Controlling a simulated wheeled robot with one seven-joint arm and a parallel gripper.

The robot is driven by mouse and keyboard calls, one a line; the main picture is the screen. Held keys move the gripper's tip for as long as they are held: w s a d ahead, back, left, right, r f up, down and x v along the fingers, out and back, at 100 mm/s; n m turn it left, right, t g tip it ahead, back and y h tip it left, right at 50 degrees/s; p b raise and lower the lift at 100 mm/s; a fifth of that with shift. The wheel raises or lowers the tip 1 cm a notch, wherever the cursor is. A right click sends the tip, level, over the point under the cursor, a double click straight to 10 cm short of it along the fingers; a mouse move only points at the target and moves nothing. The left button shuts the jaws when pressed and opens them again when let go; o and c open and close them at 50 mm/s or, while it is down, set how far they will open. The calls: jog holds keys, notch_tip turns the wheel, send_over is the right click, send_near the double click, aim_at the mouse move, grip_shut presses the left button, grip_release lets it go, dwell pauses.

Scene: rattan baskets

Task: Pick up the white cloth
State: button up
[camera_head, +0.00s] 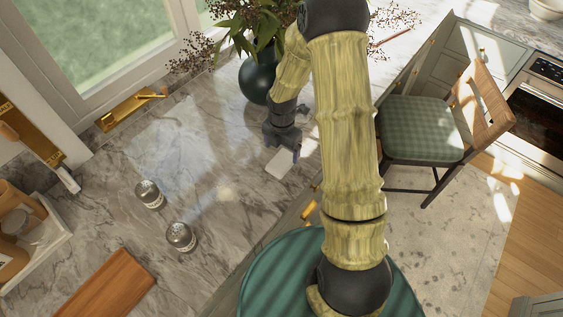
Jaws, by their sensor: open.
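A small flat white piece (280,163), which looks like the white cloth, lies on the marble counter close to its front edge. My gripper (283,148) is dark grey and hangs just above and beside the white piece, with its fingers pointing down. One finger partly overlaps the piece in this view. The gripper is open and holds nothing that I can see. Whether a fingertip touches the cloth, I cannot tell.
A dark round vase (256,80) with leafy branches stands just behind my gripper. Two shakers (181,237) stand on the counter to the left. A wooden board (112,284) lies at lower left. A chair (420,128) stands right of the counter. The counter's middle is clear.

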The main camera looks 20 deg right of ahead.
aim_at(281, 161)
jog(key=shift+s+a+f+p, duration=0.1)
jog(key=shift+f+p, duration=1.1)
jog(key=shift+f, duration=1.4)
jog(key=c, duration=1.1)
